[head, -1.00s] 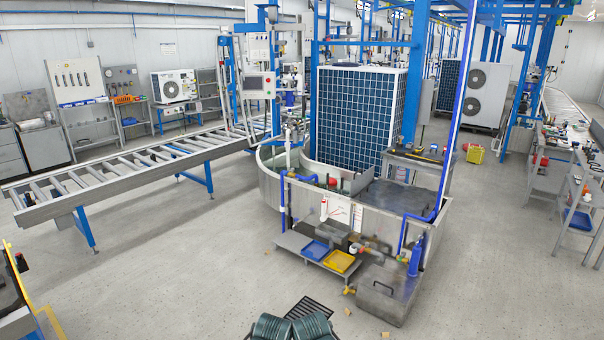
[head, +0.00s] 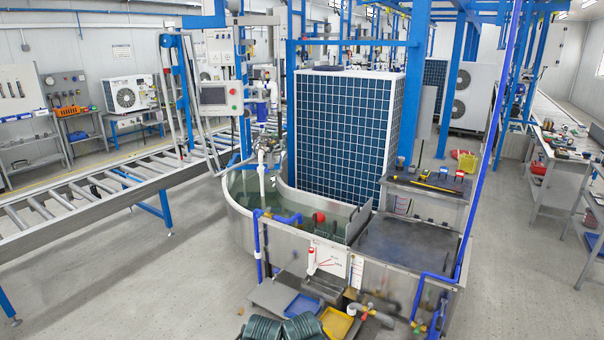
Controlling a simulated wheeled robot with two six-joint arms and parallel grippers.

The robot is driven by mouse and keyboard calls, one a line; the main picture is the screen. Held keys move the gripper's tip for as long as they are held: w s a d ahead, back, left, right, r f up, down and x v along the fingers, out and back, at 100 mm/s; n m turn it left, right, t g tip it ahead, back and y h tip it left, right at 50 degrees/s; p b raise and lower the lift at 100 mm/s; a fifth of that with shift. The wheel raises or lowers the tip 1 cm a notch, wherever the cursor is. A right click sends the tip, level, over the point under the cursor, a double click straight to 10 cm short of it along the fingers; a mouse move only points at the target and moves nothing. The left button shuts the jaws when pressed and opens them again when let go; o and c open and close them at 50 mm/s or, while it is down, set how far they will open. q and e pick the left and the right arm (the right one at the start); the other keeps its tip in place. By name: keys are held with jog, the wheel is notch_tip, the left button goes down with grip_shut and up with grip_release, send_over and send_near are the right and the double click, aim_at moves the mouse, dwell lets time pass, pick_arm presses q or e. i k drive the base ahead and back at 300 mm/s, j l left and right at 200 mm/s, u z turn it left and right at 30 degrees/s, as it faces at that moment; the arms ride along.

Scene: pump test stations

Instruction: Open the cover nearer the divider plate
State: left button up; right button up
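The water tank (head: 325,240) stands ahead, a metal basin with a rounded left end. An upright grey divider plate (head: 359,222) crosses it, with open greenish water on its left. A flat dark cover (head: 415,246) lies level over the section right of the plate and looks shut. Behind it, a raised metal bench or box (head: 430,188) has a dark top with small items on it; I cannot tell if that top is a second cover. Neither of my grippers is in view; only dark ribbed parts, apparently mine, show at the bottom edge.
A red ball (head: 319,217) is in the tank. Blue pipes (head: 445,280) run along its front right. Blue (head: 303,305) and yellow (head: 337,322) trays lie low in front. A roller conveyor (head: 100,190) is left, a large gridded unit (head: 345,135) behind. Floor at front left is clear.

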aim_at(386, 237)
jog(key=i+j+z, duration=0.15)
jog(key=i+z, duration=0.25)
jog(key=i+j+z, duration=0.45)
jog(key=i, duration=0.15)
jog(key=i+j+z, duration=0.8)
jog(key=j, duration=0.15)
jog(key=i+j+z, duration=0.3)
jog(key=j+z, duration=0.15)
jog(key=j, duration=0.25)
